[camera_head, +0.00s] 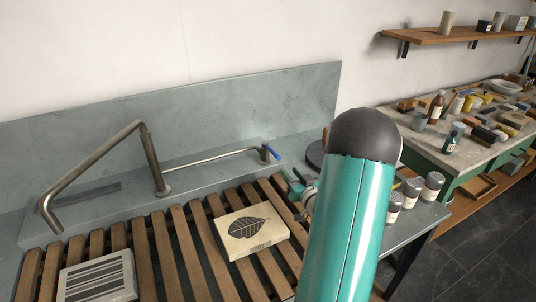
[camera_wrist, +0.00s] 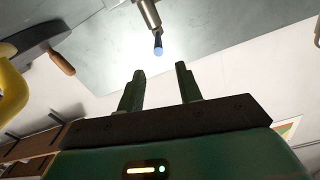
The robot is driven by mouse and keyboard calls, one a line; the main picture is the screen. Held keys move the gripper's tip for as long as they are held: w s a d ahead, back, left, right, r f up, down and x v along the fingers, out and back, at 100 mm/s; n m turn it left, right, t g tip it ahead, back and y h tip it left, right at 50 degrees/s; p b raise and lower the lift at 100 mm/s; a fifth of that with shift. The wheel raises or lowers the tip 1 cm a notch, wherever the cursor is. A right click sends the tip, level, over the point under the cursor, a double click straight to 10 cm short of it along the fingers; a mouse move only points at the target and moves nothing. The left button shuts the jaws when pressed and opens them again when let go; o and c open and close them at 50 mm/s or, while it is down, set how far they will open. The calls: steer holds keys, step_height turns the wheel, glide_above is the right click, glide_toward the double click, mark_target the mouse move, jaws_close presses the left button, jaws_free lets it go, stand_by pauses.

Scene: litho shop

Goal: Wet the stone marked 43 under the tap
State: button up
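A bent metal tap (camera_head: 148,160) stands at the left over a slatted wooden rack (camera_head: 155,245). A thin rod runs from near its foot to a post with a blue-tipped lever (camera_head: 273,153). A pale stone block with dark stripes (camera_head: 95,278) lies on the slats at lower left, near the tap's spout. A pale block with a leaf picture (camera_head: 252,232) lies right of it. I cannot read 43 on either. My gripper (camera_head: 297,186) is right of and below the blue lever, partly behind my arm. In the wrist view its fingers (camera_wrist: 160,75) are apart and empty, with the blue-tipped lever (camera_wrist: 158,46) beyond them.
Several grey-lidded jars (camera_head: 412,190) stand at the right end of the sink counter. A dark round thing (camera_head: 316,154) sits behind my gripper, partly hidden. A crowded workbench (camera_head: 440,150) stands at the right under a wooden shelf (camera_head: 440,37). A grey backsplash (camera_head: 80,155) closes the back.

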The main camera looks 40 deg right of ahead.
mark_target(275, 153)
steer(key=x, duration=1.3)
steer(key=shift+d+f, duration=0.1)
steer(key=shift+d, duration=0.15)
jaws_close()
